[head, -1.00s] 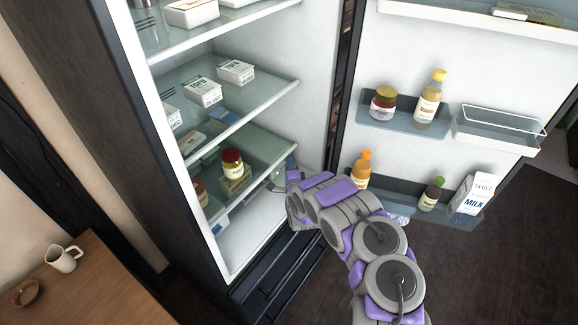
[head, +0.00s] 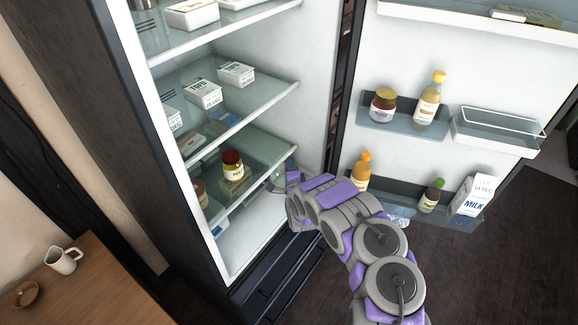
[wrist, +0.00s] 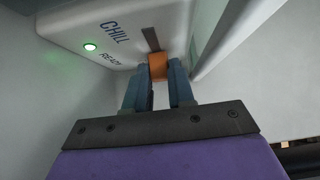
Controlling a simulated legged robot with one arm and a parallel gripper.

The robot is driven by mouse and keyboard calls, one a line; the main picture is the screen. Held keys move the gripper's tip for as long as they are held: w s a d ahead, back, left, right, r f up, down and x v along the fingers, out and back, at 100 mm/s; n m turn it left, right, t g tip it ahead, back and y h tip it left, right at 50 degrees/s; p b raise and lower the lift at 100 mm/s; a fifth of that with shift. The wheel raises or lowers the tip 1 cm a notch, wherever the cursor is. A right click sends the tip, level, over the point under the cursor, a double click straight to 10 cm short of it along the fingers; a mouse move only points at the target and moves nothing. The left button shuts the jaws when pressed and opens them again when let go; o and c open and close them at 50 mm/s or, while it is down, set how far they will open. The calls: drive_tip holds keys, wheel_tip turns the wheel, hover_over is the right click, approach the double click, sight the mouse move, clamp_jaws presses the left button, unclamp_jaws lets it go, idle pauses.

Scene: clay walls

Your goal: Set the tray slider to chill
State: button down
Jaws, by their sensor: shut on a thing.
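The orange tray slider (wrist: 158,66) sits at the near end of a short dark slot in a white panel (wrist: 75,22) in the wrist view. The slot's visible part runs away from the slider on the side of the printed word CHILL; the word READY is printed lower, closer to the slider's level. A green light on the panel is lit. My gripper (wrist: 160,82) has its two blue fingers on either side of the slider, shut on it. In the head view, my arm reaches into the lower right of the fridge, and the slider cannot be made out there.
A glass shelf (head: 262,150) holds a red-lidded jar (head: 233,166) left of my gripper. The open door on the right carries bins with bottles, a jar and a milk carton (head: 474,195). A wooden table (head: 85,290) with a mug (head: 63,261) stands at lower left.

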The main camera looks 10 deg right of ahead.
drive_tip(key=shift+s+f, duration=0.1)
drive_tip(key=p, duration=0.2)
drive_tip(key=s+a+p, duration=0.1)
drive_tip(key=p, duration=0.1)
drive_tip(key=shift+s+a+r, duration=0.2)
drive_tip(key=shift+a, duration=0.05)
drive_tip(key=shift+s+a+f+p, duration=0.15)
drive_tip(key=shift+s+a+p, duration=0.25)
drive_tip(key=shift+p, duration=0.4)
drive_tip(key=shift+f, duration=0.3)
drive_tip(key=shift+s, duration=0.1)
drive_tip(key=c, duration=1.4)
unclamp_jaws()
drive_tip(key=shift+o, duration=0.8)
drive_tip(key=shift+a+r, duration=0.1)
